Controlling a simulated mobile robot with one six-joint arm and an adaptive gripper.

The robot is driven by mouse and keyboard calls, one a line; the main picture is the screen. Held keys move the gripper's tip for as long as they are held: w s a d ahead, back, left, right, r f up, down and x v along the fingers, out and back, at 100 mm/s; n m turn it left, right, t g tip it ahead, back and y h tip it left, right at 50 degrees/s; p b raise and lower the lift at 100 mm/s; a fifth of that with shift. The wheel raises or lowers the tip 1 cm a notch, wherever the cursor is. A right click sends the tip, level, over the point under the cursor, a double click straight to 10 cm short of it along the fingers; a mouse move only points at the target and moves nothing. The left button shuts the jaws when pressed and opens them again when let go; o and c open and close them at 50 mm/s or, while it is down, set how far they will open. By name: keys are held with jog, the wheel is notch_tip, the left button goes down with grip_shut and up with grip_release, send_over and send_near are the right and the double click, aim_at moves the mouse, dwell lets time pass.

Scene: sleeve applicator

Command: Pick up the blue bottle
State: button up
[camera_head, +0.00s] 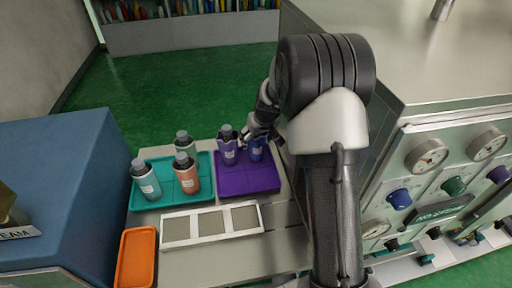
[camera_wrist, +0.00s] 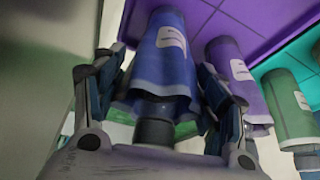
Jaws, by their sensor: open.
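The blue bottle (camera_head: 256,150) stands on the purple tray (camera_head: 262,186), partly hidden by my gripper (camera_head: 262,132) in the head view. In the wrist view the blue bottle (camera_wrist: 165,65) lies between the two fingers of my open gripper (camera_wrist: 160,105), its dark cap near the palm. The fingers are on either side of it; I cannot tell whether they touch it. A purple bottle (camera_head: 228,150) stands right beside it on the same tray and shows in the wrist view (camera_wrist: 238,85) just outside one finger.
A teal tray (camera_head: 160,200) holds a teal bottle (camera_head: 146,182), an orange bottle (camera_head: 187,177) and a green bottle (camera_head: 185,147). A white framed rack (camera_head: 212,224) and an orange tray (camera_head: 136,258) lie nearer. A blue box stands left; a steel panel with gauges (camera_head: 430,155) stands right.

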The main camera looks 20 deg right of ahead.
jog(key=shift+w+f, duration=0.2)
jog(key=shift+f, duration=0.25)
jog(key=shift+c, duration=0.6)
jog(key=c, duration=1.2)
